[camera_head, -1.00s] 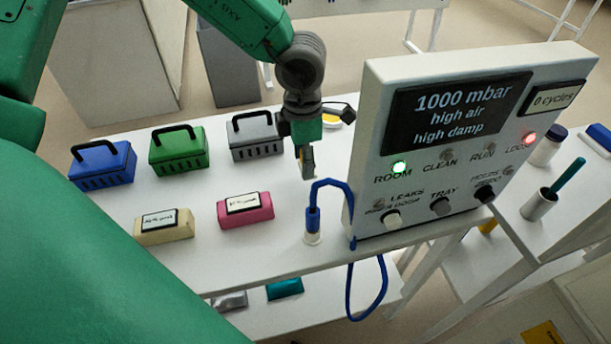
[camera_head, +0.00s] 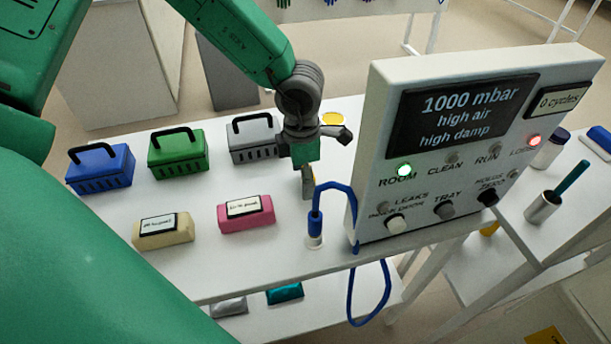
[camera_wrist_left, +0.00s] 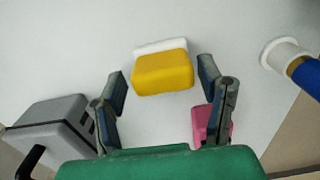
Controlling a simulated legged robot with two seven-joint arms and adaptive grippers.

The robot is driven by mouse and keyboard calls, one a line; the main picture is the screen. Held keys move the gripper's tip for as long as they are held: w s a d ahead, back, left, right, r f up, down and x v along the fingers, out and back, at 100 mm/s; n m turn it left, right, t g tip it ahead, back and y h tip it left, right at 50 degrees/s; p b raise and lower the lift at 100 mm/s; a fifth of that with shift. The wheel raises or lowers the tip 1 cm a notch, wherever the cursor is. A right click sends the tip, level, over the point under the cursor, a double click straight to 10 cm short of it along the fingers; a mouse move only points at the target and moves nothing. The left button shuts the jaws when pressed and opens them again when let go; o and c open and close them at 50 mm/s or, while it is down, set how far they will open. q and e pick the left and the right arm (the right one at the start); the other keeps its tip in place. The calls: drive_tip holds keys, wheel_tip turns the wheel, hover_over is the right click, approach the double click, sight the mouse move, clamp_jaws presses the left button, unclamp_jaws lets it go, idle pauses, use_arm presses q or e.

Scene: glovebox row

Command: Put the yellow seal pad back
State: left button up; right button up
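The yellow seal pad (camera_wrist_left: 163,73), a yellow block with a white strip along its far side, shows in the left wrist view between and beyond my left fingertips. My left gripper (camera_wrist_left: 163,88) is open, with a gap on each side of the pad. In the head view the left gripper (camera_head: 307,190) points down over the white table, left of the control panel. There the pad is mostly hidden behind the fingers; only a thin yellow sliver shows beside them. My right gripper is not in view.
A blue plug with cable (camera_head: 315,225) stands close right of the gripper, before the control panel (camera_head: 375,150). Grey (camera_head: 252,140), green (camera_head: 178,155) and blue (camera_head: 100,168) boxes stand left. Pink (camera_head: 246,213) and beige (camera_head: 163,231) blocks lie in front. A yellow disc (camera_head: 333,117) is behind.

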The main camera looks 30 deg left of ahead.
sight(301, 182)
use_arm(q)
drive_tip(key=shift+a+r, duration=0.2)
drive_tip(key=shift+a, duration=0.05)
drive_tip(key=r, duration=0.3)
drive_tip(key=r+p, duration=0.1)
drive_tip(key=r, duration=0.6)
drive_tip(key=shift+d+r+p, duration=0.3)
drive_tip(key=shift+r+p, duration=0.05)
drive_tip(key=shift+r, duration=0.35)
drive_tip(key=shift+a+r, duration=0.15)
drive_tip(key=shift+a, duration=0.15)
drive_tip(key=shift+d, duration=0.25)
